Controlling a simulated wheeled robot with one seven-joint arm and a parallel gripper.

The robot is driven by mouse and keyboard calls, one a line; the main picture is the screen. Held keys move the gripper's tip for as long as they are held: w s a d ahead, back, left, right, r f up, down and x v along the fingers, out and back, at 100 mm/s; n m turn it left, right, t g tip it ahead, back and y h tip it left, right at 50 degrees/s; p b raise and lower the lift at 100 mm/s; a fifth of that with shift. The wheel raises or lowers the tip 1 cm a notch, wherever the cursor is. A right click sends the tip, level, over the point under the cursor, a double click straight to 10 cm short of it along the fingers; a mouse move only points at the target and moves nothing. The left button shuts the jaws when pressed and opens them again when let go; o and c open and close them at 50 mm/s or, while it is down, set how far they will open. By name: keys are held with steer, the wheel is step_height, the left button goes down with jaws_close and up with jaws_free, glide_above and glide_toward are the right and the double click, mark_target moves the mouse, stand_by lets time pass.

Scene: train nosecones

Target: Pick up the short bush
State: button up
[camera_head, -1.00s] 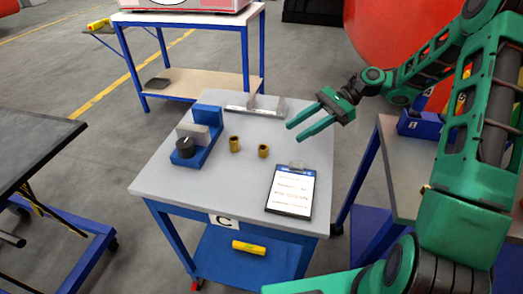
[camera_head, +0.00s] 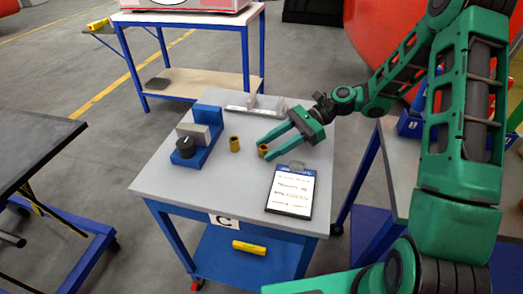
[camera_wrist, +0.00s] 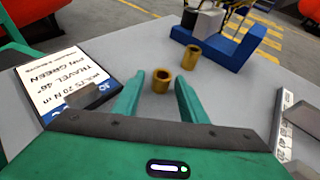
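The short bush (camera_head: 262,149) is a small brass-coloured hollow cylinder standing upright on the grey table. A taller brass bush (camera_head: 234,144) stands to its left. My gripper (camera_head: 266,149) is open and empty, with its green fingers reaching in from the right, one on either side of the short bush in the picture. In the wrist view the short bush (camera_wrist: 161,80) shows between the two open fingertips (camera_wrist: 159,77), and the taller bush (camera_wrist: 191,57) stands farther back. I see no clear contact; how far the fingertips stand above the table is hard to tell.
A blue fixture (camera_head: 201,147) with a grey block and black knob stands left of the bushes. A clipboard (camera_head: 290,190) lies at the table's front right, close to my gripper. A clear holder (camera_head: 256,106) is at the back edge. The table's front left is bare.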

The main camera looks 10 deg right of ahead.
steer(key=shift+a+f, duration=0.1)
steer(key=shift+a, duration=0.05)
jaws_close()
